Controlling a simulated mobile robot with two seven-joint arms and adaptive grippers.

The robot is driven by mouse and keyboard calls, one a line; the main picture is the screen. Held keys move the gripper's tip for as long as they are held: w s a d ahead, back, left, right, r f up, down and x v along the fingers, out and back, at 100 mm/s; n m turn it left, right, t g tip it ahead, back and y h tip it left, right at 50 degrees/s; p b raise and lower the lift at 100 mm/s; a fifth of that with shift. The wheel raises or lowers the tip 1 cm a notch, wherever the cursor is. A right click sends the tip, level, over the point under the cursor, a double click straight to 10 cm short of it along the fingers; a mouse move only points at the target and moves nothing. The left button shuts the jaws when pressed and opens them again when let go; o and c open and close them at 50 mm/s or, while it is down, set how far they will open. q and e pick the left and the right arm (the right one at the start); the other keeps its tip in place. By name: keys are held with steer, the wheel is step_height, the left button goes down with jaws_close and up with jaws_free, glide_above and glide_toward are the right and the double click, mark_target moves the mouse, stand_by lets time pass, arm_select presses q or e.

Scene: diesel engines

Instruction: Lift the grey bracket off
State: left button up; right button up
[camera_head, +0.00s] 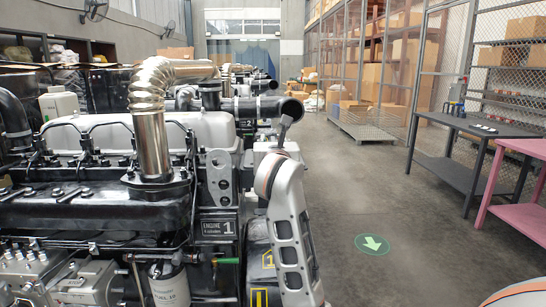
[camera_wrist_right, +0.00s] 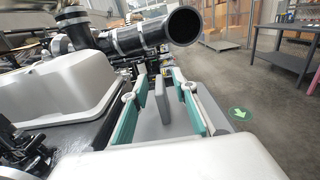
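A grey bracket (camera_head: 220,178), a flat plate with holes, stands upright at the right end of the near engine in the head view. My right gripper (camera_head: 284,132) is above and right of it, partly hidden by my own forearm. In the right wrist view the two fingers (camera_wrist_right: 160,108) with green pads are spread apart. An upright grey plate (camera_wrist_right: 162,101) stands between them, with a visible gap on each side. I cannot tell whether this plate is part of the bracket. My left gripper is not in view.
The pale engine cover (camera_wrist_right: 65,85) lies left of the fingers, and a wide black pipe (camera_wrist_right: 150,38) crosses just beyond them. A corrugated metal pipe (camera_head: 150,125) rises from the engine. A dark workbench (camera_head: 470,125) and pink table (camera_head: 520,148) stand right, past open floor.

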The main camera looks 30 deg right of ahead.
mark_target(273, 139)
jaws_close()
steer(key=shift+r, duration=0.15)
step_height(273, 139, up, 20)
steer(key=p, duration=0.3)
stand_by(0.5)
